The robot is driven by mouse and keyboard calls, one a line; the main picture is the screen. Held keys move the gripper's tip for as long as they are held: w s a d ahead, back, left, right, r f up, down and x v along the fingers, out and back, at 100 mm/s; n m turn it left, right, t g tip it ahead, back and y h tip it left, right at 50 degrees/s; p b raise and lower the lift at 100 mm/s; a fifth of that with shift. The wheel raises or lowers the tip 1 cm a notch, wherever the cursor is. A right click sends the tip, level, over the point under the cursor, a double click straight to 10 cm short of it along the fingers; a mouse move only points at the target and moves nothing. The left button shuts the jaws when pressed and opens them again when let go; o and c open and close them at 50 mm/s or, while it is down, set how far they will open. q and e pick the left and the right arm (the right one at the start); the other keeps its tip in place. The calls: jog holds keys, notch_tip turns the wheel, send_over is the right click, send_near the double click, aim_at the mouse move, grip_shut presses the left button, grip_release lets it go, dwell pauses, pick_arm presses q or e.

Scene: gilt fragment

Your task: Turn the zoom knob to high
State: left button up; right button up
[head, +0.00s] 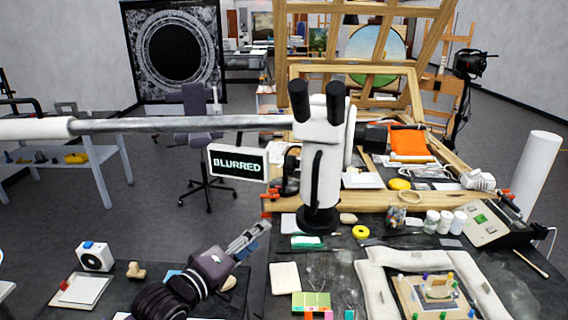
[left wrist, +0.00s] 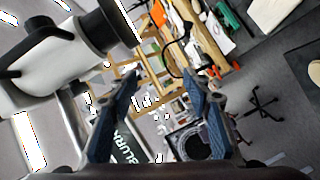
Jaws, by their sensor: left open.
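The white stereo microscope (head: 322,165) with two black eyepieces stands upright on the table in the head view. A dark knob (head: 290,186) sticks out on its left side, and I cannot tell its setting. A small screen (head: 238,162) left of the microscope reads "BLURRED". My left gripper (head: 258,231) is below and left of the microscope, apart from it. In the left wrist view my left gripper (left wrist: 160,84) has its two blue fingers spread with nothing between them. That view shows part of the microscope (left wrist: 65,65) at upper left. My right gripper is not in view.
A long pale boom (head: 180,124) runs from the left to the microscope. A padded cushion (head: 372,285) surrounds a framed piece at the lower right. Small bottles (head: 445,221) and a yellow tape roll (head: 361,231) lie right of the microscope. A wooden frame (head: 350,85) stands behind.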

aim_at(293, 163)
pick_arm(q)
notch_tip(293, 163, up, 14)
jog(key=d+n+t+h, duration=0.1)
jog(key=d+n+h, duration=0.1)
jog(key=h, duration=0.1)
jog(key=p+x, duration=0.4)
jog(key=x, duration=0.4)
jog(key=shift+r, duration=0.3)
jog(key=shift+w, duration=0.15)
jog(key=c, duration=1.1)
jog(key=shift+w+f+m+t+h+b, duration=0.15)
jog(key=shift+m+t+h+b, duration=0.75)
jog(key=shift+b, duration=2.6)
jog(key=shift+f+m+t+h+b, duration=0.25)
jog(key=shift+m+h+b, duration=0.75)
jog(key=shift+b, duration=2.45)
jog(key=shift+w+f+m+t+h+b, duration=0.1)
jog(key=shift+f+m+t+h+b, duration=0.25)
jog(key=shift+h+b, duration=2.1)
jog(key=shift+r+y+b, duration=0.15)
jog(key=shift+y+b, duration=0.9)
